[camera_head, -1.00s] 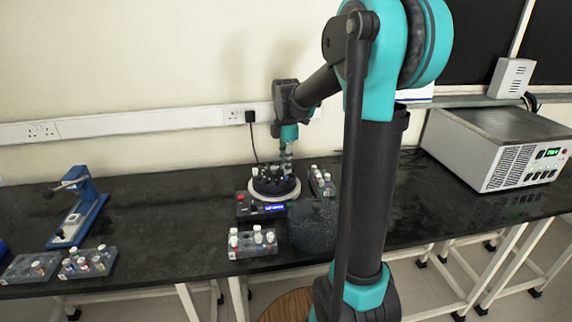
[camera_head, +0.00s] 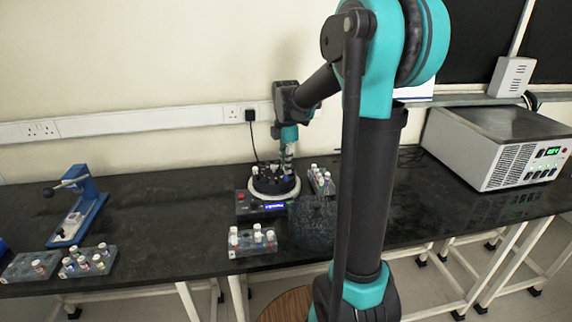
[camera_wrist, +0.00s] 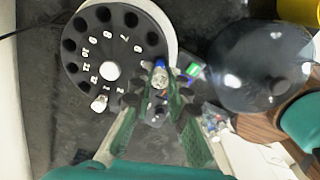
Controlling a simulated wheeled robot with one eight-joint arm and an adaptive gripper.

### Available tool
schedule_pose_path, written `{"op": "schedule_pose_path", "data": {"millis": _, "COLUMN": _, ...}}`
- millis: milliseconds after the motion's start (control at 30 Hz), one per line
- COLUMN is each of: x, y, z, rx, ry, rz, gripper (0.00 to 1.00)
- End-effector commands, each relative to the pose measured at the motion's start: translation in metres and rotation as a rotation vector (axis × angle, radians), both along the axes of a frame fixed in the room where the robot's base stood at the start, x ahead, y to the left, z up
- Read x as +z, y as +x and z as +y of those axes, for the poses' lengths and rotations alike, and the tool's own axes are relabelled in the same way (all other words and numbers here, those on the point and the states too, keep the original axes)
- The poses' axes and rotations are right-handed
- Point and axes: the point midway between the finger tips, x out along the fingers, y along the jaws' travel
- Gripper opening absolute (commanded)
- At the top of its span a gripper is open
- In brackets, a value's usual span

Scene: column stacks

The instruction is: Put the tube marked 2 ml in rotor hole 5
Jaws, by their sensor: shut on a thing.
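My gripper (camera_wrist: 160,82) is shut on a tube (camera_wrist: 160,76), seen nearly end-on between the fingertips with a pale top. Its 2 ml marking cannot be read. The gripper (camera_head: 287,163) is over the right part of the black rotor (camera_head: 268,190). In the wrist view the rotor (camera_wrist: 112,50) shows white hole numbers, with 6 and 7 beside empty holes on its upper right. The fingertips and tube cover the rim just past 6, where hole 5 seems to lie. I cannot tell whether the tube is inside a hole. A white-capped tube (camera_wrist: 99,103) sits near number 1.
A rack of tubes (camera_head: 253,245) stands in front of the rotor, another (camera_head: 321,181) to its right. The dark round lid (camera_wrist: 262,68) is beside the rotor. Two racks and a blue press (camera_head: 82,205) stand at the left, a grey instrument (camera_head: 495,150) at the right.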

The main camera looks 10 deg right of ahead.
Motion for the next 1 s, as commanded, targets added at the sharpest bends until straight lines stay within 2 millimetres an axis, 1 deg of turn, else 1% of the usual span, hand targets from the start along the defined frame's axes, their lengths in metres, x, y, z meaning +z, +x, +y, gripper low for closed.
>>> {"op": "schedule_pose_path", "data": {"millis": 467, "x": -0.001, "y": 0.0, "z": 0.0, "rx": 0.0, "ry": 0.0, "rz": 0.0, "gripper": 0.07}}
{"op": "schedule_pose_path", "data": {"millis": 1000, "x": -0.015, "y": 0.0, "z": 0.0, "rx": 0.0, "ry": 0.0, "rz": 0.0, "gripper": 0.07}}
